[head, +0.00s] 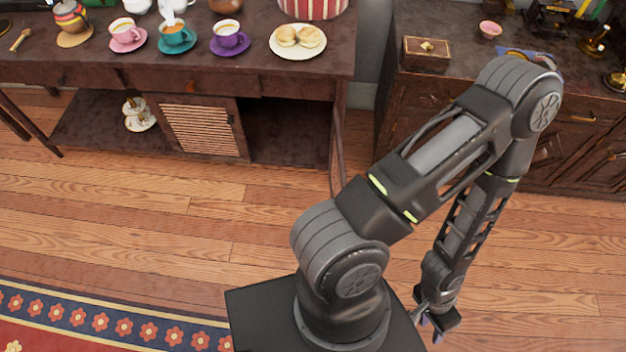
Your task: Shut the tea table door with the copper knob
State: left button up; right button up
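The dark wooden tea table (180,73) stands across the upper left. A slatted door (203,128) sits in the middle of its lower part, beside a dark open space on its right. I cannot tell from here how far the door is open. A small reddish knob (191,86) shows on the table front above the door; I cannot tell whether it is the copper one. My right gripper is out of view.
Cups on saucers, such as the purple one (229,42), and a plate of buns (298,42) stand on the table top. A dark cabinet (563,135) stands at the right. The wooden floor before the table is clear.

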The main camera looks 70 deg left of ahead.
aim_at(341, 183)
jog(key=i+u, duration=0.15)
jog(key=u, duration=0.3)
jog(key=i+u, duration=0.1)
jog(key=u, duration=0.35)
jog(key=i+u, duration=0.15)
jog(key=u, duration=0.3)
jog(key=i+l+u, duration=0.1)
jog(key=u, duration=0.4)
jog(key=i+l+u, duration=0.1)
jog(key=u, duration=0.35)
jog(key=l+u, duration=0.25)
jog(key=u, duration=0.2)
jog(key=i+l+u, duration=0.25)
jog(key=l+u, duration=0.25)
jog(key=j+z, duration=0.1)
jog(key=z, duration=1.5)
jog(key=k, duration=0.5)
